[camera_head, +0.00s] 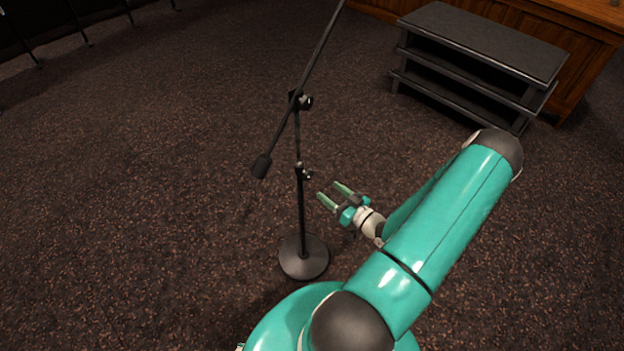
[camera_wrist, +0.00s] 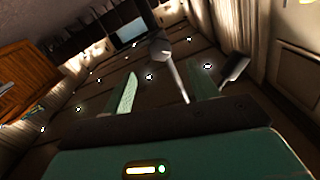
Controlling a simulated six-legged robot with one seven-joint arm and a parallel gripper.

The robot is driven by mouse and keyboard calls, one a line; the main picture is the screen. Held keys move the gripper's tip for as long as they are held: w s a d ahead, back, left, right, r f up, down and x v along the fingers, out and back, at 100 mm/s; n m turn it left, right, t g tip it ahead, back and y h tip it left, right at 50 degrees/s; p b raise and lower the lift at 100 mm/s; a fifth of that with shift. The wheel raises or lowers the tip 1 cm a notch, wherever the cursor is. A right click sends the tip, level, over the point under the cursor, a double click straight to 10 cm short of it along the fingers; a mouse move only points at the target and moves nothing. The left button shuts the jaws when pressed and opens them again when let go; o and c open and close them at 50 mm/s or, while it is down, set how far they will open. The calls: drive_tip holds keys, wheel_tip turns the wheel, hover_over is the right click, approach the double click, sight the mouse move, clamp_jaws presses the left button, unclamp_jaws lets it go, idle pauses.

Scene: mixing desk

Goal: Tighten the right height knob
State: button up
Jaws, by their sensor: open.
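A black microphone stand (camera_head: 301,215) stands upright on a round base in the head view. A small knob that looks like the height knob (camera_head: 308,175) sticks out to the right of its pole, partway up. A second knob (camera_head: 305,102) sits higher, at the boom joint. My gripper (camera_head: 328,190) is open and empty, just right of the pole and slightly below the height knob, apart from both in that picture. In the wrist view, a thin shaft with a rounded end (camera_wrist: 160,50) shows between my fingers; I cannot tell which part it is.
The slanted boom (camera_head: 319,60) crosses above the pole, with a dark counterweight (camera_head: 261,166) at its lower left end. A black shelf unit (camera_head: 484,40) and a wooden desk (camera_head: 577,50) stand at the upper right. Other stand legs show at the upper left. The carpet around the base is clear.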

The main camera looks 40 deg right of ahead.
sight(311, 176)
drive_tip(key=w, duration=0.9)
drive_tip(key=shift+w+a, duration=0.1)
drive_tip(key=c, duration=1)
